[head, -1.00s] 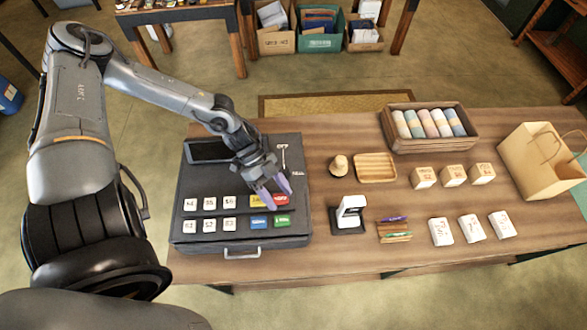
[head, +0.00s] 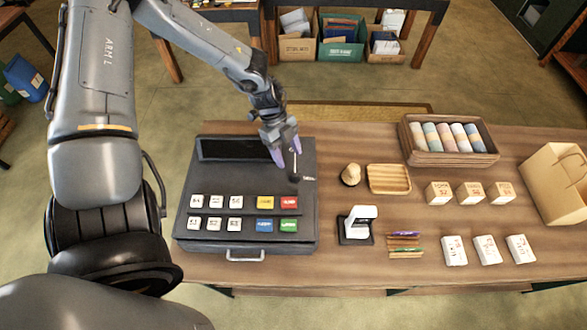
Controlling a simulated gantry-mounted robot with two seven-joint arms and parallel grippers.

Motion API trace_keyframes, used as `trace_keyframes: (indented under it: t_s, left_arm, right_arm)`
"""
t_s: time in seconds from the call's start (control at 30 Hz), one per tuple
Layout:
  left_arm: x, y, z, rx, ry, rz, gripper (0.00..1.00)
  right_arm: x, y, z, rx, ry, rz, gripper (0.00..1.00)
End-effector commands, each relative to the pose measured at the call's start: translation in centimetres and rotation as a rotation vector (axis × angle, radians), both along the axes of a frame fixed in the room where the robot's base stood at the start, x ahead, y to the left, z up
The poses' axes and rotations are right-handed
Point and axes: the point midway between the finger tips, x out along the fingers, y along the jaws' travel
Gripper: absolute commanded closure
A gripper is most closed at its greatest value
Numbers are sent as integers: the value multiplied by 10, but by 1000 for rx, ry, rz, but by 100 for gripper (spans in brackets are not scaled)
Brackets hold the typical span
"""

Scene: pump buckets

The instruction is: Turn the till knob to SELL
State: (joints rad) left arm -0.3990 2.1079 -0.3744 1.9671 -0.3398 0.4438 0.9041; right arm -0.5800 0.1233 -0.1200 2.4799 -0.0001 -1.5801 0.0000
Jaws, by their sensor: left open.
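The till (head: 185,228) is a dark box on the left of the wooden table, with a screen and rows of coloured and white keys. Its knob (head: 294,177) is at the upper right of the till's top, with a thin pale lever pointing away toward the back. A small label, too small to read surely, sits right of the knob. My left gripper (head: 287,157) is open with its purple fingertips over the knob's lever; I cannot tell whether they touch it. My right gripper is not in view.
Right of the till are a stamp-like wooden piece (head: 350,174), an empty wooden tray (head: 388,168), a white stand (head: 358,226) and several small boxes. A crate of rolled cloths (head: 450,159) stands at the back. A paper bag (head: 556,185) is at far right.

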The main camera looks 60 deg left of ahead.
Motion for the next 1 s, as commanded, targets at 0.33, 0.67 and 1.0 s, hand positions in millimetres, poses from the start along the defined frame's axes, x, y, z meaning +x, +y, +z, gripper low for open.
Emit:
trace_keyframes:
  t_s: [0.33, 0.67, 1.0]
  left_arm:
    - [3, -16, -42, -2, 3, 1, 40]
    - [7, -24, -60, 0, 1, 2, 40]
    - [8, -25, -63, -2, -1, 1, 40]
  right_arm:
    - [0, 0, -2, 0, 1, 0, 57]
    - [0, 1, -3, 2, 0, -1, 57]
    - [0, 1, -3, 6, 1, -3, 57]
